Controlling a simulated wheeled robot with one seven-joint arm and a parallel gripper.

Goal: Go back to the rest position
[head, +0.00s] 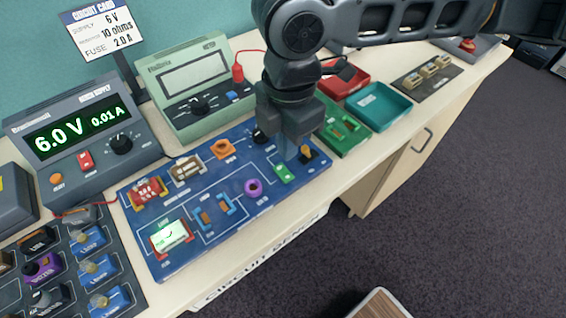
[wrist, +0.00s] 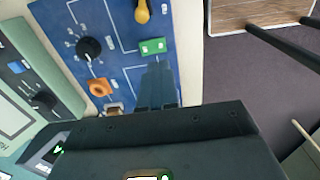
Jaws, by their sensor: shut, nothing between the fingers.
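My gripper (head: 292,154) is shut and empty, over the right part of the blue circuit board (head: 221,238). It points down, close to a small green part (head: 283,173) and a yellow-tipped lever (head: 307,152). In the wrist view the closed fingers (wrist: 157,75) reach toward the same green part (wrist: 153,46). I cannot tell whether they touch the board. The board also holds a lit lamp (head: 170,236), a purple ring (head: 254,187) and an orange part (head: 223,148).
A power supply (head: 84,135) reads 6.0 V and 0.01 A. A green meter (head: 196,90) stands behind the board. A teal tray (head: 378,106) and a red tray (head: 342,80) lie to the right. Dark floor (head: 460,190) is open beyond the bench's front edge.

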